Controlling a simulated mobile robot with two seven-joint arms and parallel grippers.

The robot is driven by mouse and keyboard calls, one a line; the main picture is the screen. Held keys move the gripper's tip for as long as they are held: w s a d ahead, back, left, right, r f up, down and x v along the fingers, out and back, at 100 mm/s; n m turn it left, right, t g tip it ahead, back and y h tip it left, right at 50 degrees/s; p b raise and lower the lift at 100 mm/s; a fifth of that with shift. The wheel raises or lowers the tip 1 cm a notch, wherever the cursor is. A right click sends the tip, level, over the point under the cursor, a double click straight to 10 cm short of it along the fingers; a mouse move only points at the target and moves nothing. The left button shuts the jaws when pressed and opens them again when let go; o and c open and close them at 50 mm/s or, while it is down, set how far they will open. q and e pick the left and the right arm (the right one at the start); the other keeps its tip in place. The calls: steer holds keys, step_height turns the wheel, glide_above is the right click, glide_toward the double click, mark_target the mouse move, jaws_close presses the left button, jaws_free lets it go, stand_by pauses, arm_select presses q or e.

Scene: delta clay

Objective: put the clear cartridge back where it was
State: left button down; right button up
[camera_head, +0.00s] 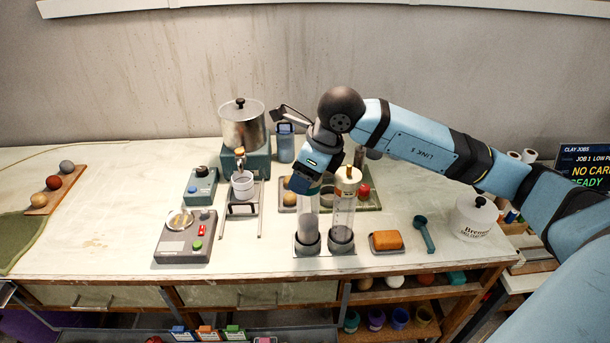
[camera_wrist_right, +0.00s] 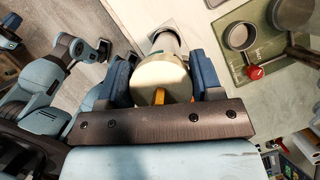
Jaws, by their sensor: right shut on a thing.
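Two upright clear-walled cartridges stand side by side in a two-cup holder (camera_head: 326,251) in the head view. The left one, the clear cartridge (camera_head: 308,225), looks greyish inside; its top is hidden by my right gripper (camera_head: 303,183). The other cartridge (camera_head: 343,212), with a pale cap, stands free to the right. In the right wrist view, a cream cap with an orange tab (camera_wrist_right: 160,78) sits between the fingers of my right gripper (camera_wrist_right: 160,75), which is shut on it. My left arm shows at that view's left; its small gripper end (camera_wrist_right: 103,47) is unclear.
A grey scale (camera_head: 185,237) and a metal pot on a stand (camera_head: 243,125) are to the left. An orange block on a tray (camera_head: 386,241), a teal scoop (camera_head: 424,234) and a white tub (camera_head: 474,217) are to the right. A green mat (camera_wrist_right: 240,75) lies behind the holder.

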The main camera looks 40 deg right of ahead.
steer(key=shift+f, duration=0.5)
steer(key=shift+f, duration=0.2)
steer(key=o, duration=1.5)
steer(key=shift+c, duration=0.2)
steer(key=shift+r, duration=0.1)
